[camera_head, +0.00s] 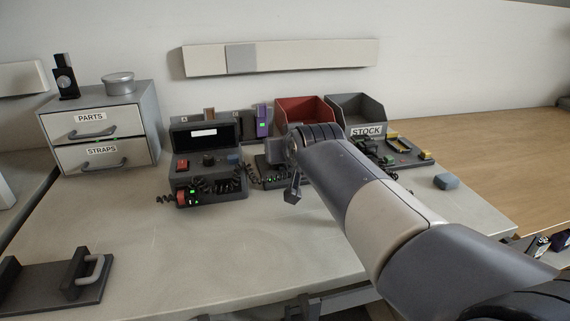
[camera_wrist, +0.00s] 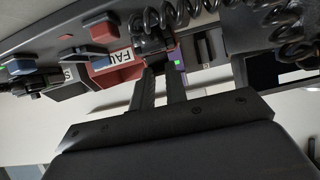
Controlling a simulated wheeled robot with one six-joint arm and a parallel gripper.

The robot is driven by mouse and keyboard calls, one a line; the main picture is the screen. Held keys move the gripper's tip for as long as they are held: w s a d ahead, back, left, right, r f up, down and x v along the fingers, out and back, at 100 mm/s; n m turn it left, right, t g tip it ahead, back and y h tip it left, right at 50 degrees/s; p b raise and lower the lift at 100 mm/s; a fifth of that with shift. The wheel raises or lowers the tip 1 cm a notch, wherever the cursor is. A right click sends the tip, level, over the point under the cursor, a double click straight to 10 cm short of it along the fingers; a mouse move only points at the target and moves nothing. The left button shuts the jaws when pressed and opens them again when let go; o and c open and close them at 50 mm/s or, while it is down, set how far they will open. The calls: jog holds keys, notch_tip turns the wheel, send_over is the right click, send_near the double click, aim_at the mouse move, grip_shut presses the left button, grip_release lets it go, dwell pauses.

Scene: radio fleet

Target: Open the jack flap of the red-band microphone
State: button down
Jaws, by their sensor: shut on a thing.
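I cannot tell which part this is.
Behind stand a red bin (camera_head: 290,112) and a grey STOCK bin (camera_head: 358,108). A drawer cabinet (camera_head: 148,125) is at the left. A black stand with a handle (camera_head: 70,285) is at front left. Coiled cords (camera_wrist: 255,25) run close to my gripper. The front middle of the bench is clear.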

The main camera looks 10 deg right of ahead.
jog(key=shift+s+f+t+b, duration=0.15)
jog(key=shift+f+t+b, duration=0.35)
jog(key=shift+b, duration=0.65)
jog(key=shift+r, duration=0.1)
jog(key=shift+r+t+b, duration=0.15)
jog(key=shift+t+b, duration=0.2)
jog(key=shift+t, duration=0.05)
jog(key=c, duration=1.4)
grip_release()
jog(key=shift+s+r, duration=0.15)
